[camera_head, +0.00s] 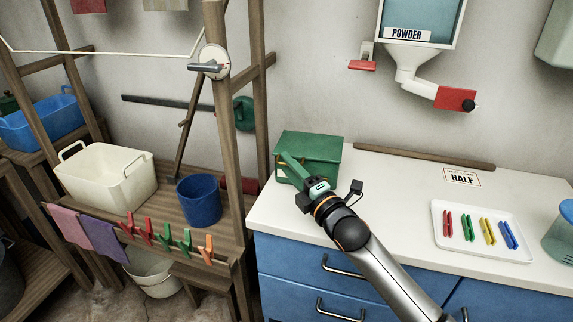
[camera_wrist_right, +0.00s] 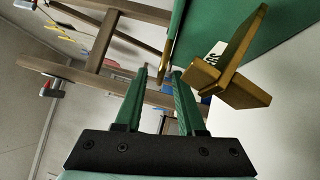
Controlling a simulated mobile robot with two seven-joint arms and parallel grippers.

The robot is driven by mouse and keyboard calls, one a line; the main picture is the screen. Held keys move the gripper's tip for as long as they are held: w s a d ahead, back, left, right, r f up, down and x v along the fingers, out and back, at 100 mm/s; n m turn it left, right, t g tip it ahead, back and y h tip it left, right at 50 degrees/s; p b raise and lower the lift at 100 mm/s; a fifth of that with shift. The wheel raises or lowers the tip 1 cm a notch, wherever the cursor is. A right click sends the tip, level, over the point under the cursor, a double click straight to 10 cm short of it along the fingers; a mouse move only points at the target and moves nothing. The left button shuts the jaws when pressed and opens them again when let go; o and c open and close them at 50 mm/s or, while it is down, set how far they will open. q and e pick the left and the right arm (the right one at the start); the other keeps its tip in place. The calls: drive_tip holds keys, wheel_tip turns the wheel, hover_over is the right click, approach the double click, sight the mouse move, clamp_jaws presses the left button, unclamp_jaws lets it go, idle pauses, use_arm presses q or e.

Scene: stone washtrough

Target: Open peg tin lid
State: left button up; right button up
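The green peg tin (camera_head: 318,150) stands at the back left of the white counter, and its lid looks closed in the head view. My right gripper (camera_head: 287,158) is at the tin's front left, covering part of its front. In the right wrist view, the green fingers of this gripper (camera_wrist_right: 161,78) are apart with a gap between them. The tin's green wall (camera_wrist_right: 255,40) fills the upper right there, with a partly hidden white label. A brass-coloured catch (camera_wrist_right: 235,75) juts out beside the right finger. I cannot tell whether the fingers touch the tin. My left gripper is not in view.
A white tray (camera_head: 443,248) with coloured pegs lies on the counter to the right. A powder dispenser (camera_head: 415,50) hangs on the wall above. A wooden rack with a blue bucket (camera_head: 199,200) and a cream tub (camera_head: 105,178) stands left. The counter's middle is clear.

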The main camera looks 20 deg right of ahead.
drive_tip(key=shift+w+a+r, duration=0.1)
drive_tip(key=shift+w+a, duration=0.15)
drive_tip(key=shift+w, duration=0.45)
clamp_jaws()
drive_tip(key=shift+r, duration=0.2)
idle(0.9)
